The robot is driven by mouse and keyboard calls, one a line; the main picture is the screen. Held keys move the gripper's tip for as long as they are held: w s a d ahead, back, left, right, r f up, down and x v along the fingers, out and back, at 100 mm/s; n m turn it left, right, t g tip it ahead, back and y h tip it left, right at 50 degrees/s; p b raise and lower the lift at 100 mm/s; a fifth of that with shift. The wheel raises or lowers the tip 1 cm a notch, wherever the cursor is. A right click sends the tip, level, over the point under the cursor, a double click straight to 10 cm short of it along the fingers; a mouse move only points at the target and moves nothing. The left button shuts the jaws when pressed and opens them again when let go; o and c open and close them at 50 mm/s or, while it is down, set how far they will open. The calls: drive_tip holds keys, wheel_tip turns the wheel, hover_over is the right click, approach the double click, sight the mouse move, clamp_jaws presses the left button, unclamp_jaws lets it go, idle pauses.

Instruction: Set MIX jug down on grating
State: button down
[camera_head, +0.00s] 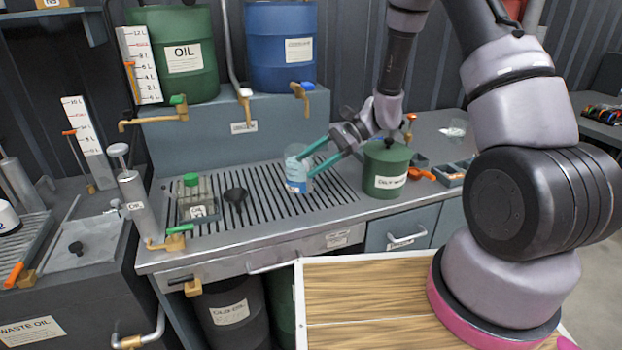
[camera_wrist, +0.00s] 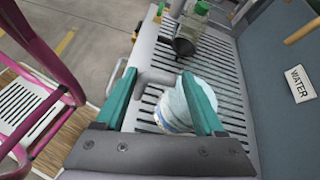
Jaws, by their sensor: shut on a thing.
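The MIX jug (camera_head: 294,167), a clear vessel with a blue-and-white band, is upright over the grating (camera_head: 262,207). The writing on it is too small to read. My gripper (camera_head: 306,166) reaches in from the right with its green fingers shut on the jug. In the wrist view the jug (camera_wrist: 178,108) lies between the two fingers (camera_wrist: 160,95), partly hidden by the right one. The slotted grating (camera_wrist: 222,75) runs behind it. I cannot tell whether the jug's base touches the slats.
A green canister (camera_head: 386,168) stands close on the right, beneath my wrist. OIL (camera_head: 182,55) and blue (camera_head: 281,45) drums with taps stand behind. Slats in front of the jug are clear.

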sight(302, 173)
drive_tip(key=shift+f, duration=2.3)
unclamp_jaws()
